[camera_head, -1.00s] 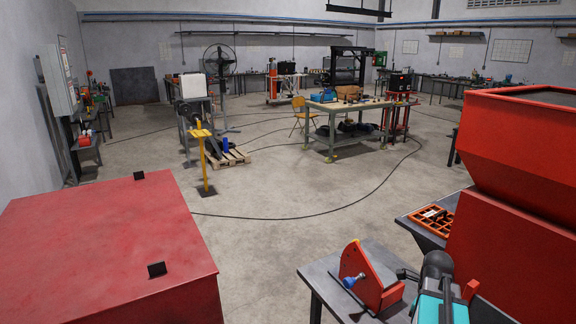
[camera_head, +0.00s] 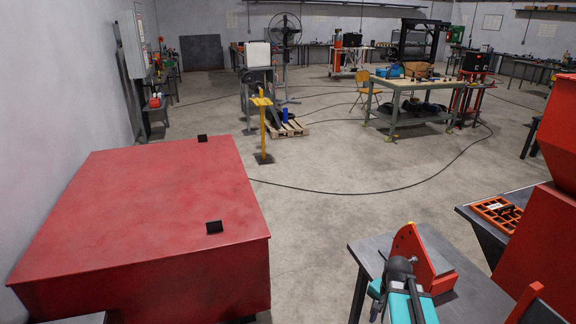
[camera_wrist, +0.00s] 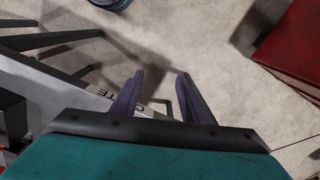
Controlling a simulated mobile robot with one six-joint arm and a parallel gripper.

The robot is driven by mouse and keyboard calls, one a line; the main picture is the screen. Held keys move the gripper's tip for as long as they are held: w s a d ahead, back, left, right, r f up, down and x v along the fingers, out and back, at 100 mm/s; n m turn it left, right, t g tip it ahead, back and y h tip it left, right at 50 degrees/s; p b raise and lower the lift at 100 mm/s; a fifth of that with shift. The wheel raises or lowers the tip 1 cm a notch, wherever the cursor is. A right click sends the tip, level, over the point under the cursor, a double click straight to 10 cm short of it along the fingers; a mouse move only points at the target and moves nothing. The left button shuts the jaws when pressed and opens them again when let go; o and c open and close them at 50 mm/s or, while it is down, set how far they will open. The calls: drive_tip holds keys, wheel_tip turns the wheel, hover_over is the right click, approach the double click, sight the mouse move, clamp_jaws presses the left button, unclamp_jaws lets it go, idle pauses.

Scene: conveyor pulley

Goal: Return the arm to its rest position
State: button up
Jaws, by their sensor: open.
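My gripper (camera_wrist: 158,85) shows in the wrist view with its two purple fingers apart and nothing between them. Below the fingers are pale floor and a grey bar with partly hidden lettering. In the head view my teal and grey arm (camera_head: 405,295) is at the lower right, in front of a small dark table (camera_head: 440,240). A red bracket (camera_head: 418,255) stands on that table just behind the arm, partly covered by it. My fingers cannot be made out in the head view.
A large red box (camera_head: 160,195) stands at the left, and its like shows at the right of the wrist view (camera_wrist: 300,45). A red machine (camera_head: 545,240) and an orange tray (camera_head: 497,212) are at the right. Open floor with a cable (camera_head: 370,193) lies between.

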drive_tip(key=a+f+n, duration=0.5)
drive_tip(key=a+n, duration=0.5)
drive_tip(key=a, duration=0.2)
drive_tip(key=s+f+n+g+b, duration=0.1)
drive_tip(key=s+f+g+b, duration=0.4)
drive_tip(key=s+f, duration=2.1)
wheel_tip(320, 180, down, 3)
drive_tip(key=b, duration=0.5)
drive_tip(key=shift+s+a+f+g+b, duration=0.15)
drive_tip(key=shift+s+a+g+b, duration=0.15)
drive_tip(key=shift+a+g+b, duration=0.1)
drive_tip(key=shift+c, duration=0.3)
